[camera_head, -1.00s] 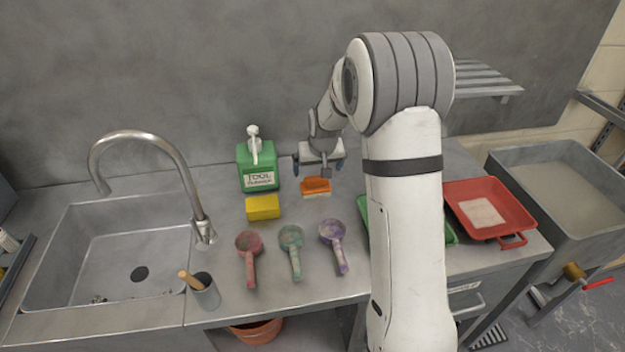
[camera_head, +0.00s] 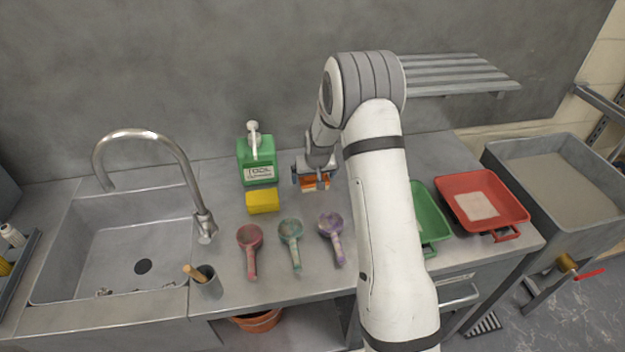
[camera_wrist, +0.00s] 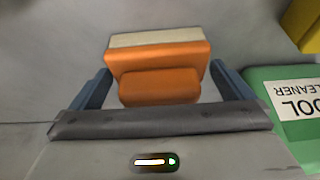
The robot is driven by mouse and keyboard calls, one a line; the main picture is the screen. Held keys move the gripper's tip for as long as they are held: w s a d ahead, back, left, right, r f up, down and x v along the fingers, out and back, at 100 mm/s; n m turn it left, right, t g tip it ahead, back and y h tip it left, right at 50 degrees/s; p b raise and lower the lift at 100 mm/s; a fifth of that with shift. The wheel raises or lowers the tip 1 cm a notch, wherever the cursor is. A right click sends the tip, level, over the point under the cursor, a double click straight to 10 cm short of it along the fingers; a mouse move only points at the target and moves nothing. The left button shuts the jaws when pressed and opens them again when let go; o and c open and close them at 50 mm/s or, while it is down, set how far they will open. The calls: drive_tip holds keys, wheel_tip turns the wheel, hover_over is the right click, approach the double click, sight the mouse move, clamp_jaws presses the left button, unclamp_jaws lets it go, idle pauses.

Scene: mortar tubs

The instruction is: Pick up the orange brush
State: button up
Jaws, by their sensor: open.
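The orange brush (camera_wrist: 157,62) has an orange back with a raised grip and a pale bristle side. In the wrist view it sits between the two blue fingers of my gripper (camera_wrist: 165,88), with a small gap visible on each side. In the head view the brush (camera_head: 310,184) lies on the counter to the right of the yellow sponge, partly hidden by my gripper (camera_head: 311,178). My gripper is open, with its fingers on either side of the brush.
A yellow sponge (camera_head: 262,202) and a green cleaner bottle (camera_head: 256,160) stand to the left. Red, teal and purple scoops (camera_head: 331,226) lie in front. A green tray (camera_head: 428,215) and a red tray (camera_head: 484,189) are at the right. The sink (camera_head: 130,250) is far left.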

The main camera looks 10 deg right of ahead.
drive_tip(key=shift+c, duration=0.4)
drive_tip(key=c, duration=0.8)
drive_tip(key=shift+c, duration=0.2)
wheel_tip(320, 180, up, 10)
drive_tip(key=shift+r+b, duration=0.1)
drive_tip(key=shift+b, duration=0.95)
drive_tip(key=o, duration=0.5)
drive_tip(key=c, duration=0.3)
drive_tip(key=shift+c, duration=0.2)
